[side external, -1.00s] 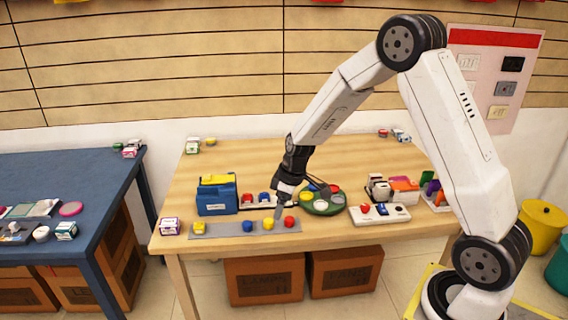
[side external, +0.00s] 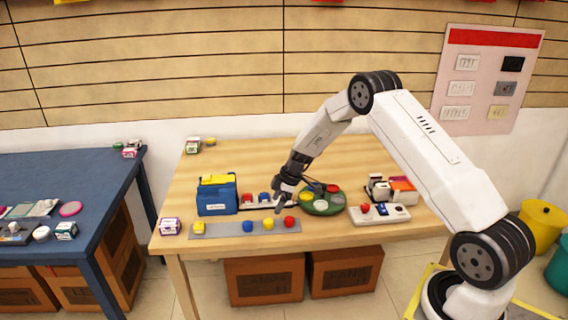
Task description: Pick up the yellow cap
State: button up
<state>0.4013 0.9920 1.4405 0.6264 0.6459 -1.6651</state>
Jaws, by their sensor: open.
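A small round yellow cap (side external: 268,224) sits on a grey strip (side external: 213,230) near the front edge of the wooden table. A blue cap (side external: 247,226) is to its left and a red cap (side external: 289,222) to its right on the same strip. A yellow block-like piece (side external: 199,228) is at the strip's left end. My gripper (side external: 279,207) points down just behind and above the strip, between the yellow and red caps in the picture. It is open and appears apart from the caps. The small fingertips are hard to make out.
A blue box (side external: 216,205) with a yellow top stands left of my gripper. A rack with a red piece and a blue piece (side external: 264,198) is close behind. A green round tray (side external: 323,210) is to the right, then a white block (side external: 393,215). The table's back is mostly clear.

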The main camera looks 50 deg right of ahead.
aim_at(268, 220)
jog(key=shift+x, duration=1.2)
jog(key=shift+x, duration=2.55)
jog(key=shift+s, duration=0.15)
grip_shut()
